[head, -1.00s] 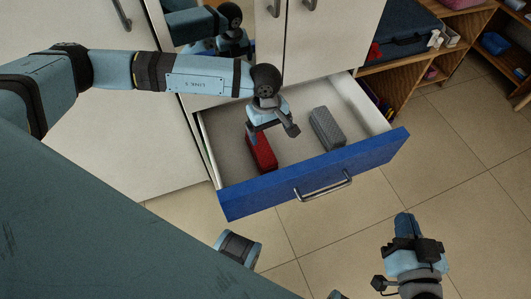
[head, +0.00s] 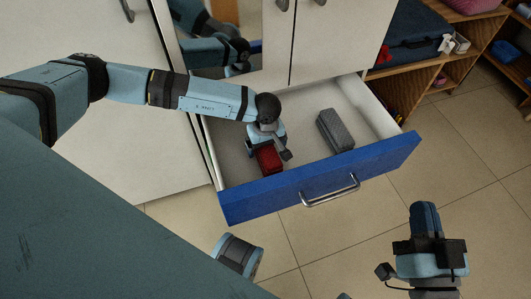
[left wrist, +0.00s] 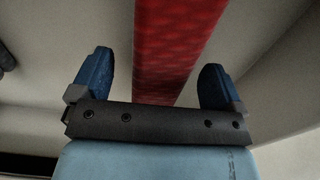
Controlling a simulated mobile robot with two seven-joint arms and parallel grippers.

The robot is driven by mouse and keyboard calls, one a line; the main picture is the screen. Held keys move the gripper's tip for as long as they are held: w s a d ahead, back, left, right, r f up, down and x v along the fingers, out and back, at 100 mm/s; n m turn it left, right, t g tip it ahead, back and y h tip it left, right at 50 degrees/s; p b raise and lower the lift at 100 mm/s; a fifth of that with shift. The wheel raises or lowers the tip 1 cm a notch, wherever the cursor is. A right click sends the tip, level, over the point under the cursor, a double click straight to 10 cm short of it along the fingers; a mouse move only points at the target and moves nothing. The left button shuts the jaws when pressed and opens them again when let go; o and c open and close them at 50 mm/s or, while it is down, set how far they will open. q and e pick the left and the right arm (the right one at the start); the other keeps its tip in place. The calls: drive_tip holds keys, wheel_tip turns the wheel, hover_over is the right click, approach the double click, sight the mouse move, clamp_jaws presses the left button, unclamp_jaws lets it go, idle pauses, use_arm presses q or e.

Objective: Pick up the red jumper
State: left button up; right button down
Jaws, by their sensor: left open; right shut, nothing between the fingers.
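The red jumper (head: 269,158) is a red oblong block lying in the open drawer, left of a grey one. It also shows in the left wrist view (left wrist: 175,45), running up between my two blue fingertips. My left gripper (head: 264,148) is down inside the drawer, right over the red jumper, and hides its far end in the head view. In the left wrist view my left gripper (left wrist: 155,80) is open, with a finger on each side of the jumper and gaps visible. My right gripper (head: 425,215) is shut and empty, outside the drawer at the lower right.
The drawer has a blue front (head: 320,180) with a metal handle and pale side walls close around my left gripper. A grey block (head: 335,130) lies to the right in it. Wooden shelves (head: 450,70) stand at the upper right. The tiled floor is clear.

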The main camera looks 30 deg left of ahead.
use_arm(q)
wheel_tip(320, 180, down, 3)
drive_tip(key=shift+r, duration=0.1)
drive_tip(key=shift+c, duration=0.4)
drive_tip(key=c, duration=1.1)
drive_tip(key=shift+r, duration=0.1)
